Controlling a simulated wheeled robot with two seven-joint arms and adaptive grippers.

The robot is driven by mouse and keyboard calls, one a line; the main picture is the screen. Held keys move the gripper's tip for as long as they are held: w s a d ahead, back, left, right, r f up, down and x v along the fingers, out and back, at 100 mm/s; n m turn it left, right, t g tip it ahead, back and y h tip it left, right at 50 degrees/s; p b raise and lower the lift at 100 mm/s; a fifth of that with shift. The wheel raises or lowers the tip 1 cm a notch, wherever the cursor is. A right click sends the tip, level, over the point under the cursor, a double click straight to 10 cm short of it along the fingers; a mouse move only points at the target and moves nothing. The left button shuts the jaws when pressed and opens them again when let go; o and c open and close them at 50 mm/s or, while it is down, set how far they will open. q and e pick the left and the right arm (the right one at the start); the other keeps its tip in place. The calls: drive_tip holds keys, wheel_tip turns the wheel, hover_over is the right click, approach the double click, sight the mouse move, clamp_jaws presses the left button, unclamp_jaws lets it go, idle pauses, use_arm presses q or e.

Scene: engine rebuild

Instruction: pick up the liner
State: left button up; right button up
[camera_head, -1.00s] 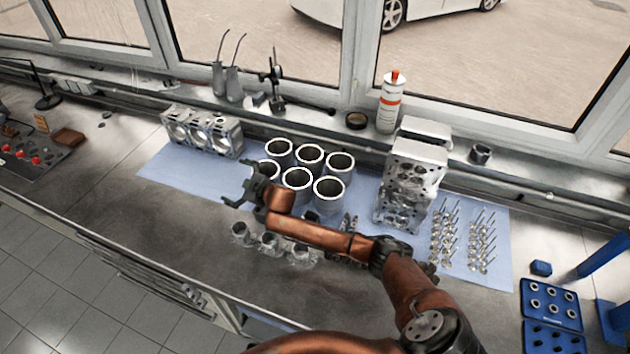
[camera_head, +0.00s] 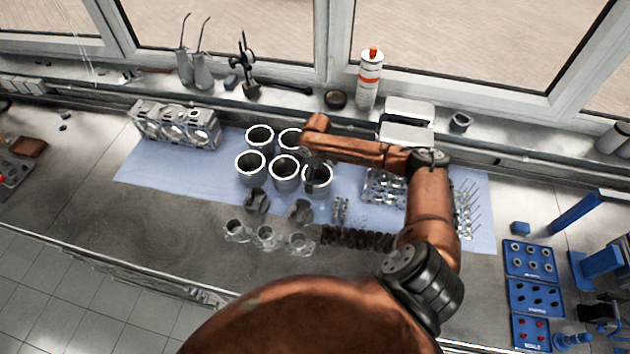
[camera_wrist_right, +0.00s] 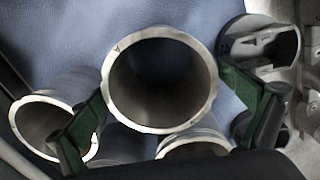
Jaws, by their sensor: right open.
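Several grey cylinder liners stand upright in a cluster on the blue mat (camera_head: 150,174) in the head view, including the back left one (camera_head: 259,138) and the front middle one (camera_head: 284,174). My right gripper (camera_head: 314,164) is over the right side of the cluster, at the front right liner (camera_head: 318,180), and its arm hides part of the back row. In the right wrist view, the open fingers of this gripper (camera_wrist_right: 168,112) are on either side of one liner (camera_wrist_right: 113,95). Contact cannot be told. My left gripper is not in view.
An engine block (camera_head: 176,126) stands left of the liners. Blue trays (camera_head: 530,258) are at the right. The bench's left front is clear.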

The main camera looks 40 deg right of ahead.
drive_tip(key=f, duration=0.3)
drive_tip(key=f+p, duration=0.1)
drive_tip(key=shift+s+d+f, duration=0.15)
drive_tip(key=shift+s+f, duration=0.05)
drive_tip(key=shift+s, duration=0.15)
drive_tip(key=shift+w+f, duration=0.15)
drive_tip(key=shift+f, duration=0.4)
drive_tip(key=c, duration=1.1)
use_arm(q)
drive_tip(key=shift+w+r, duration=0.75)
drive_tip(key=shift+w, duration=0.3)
use_arm(e)
drive_tip(key=c, duration=0.3)
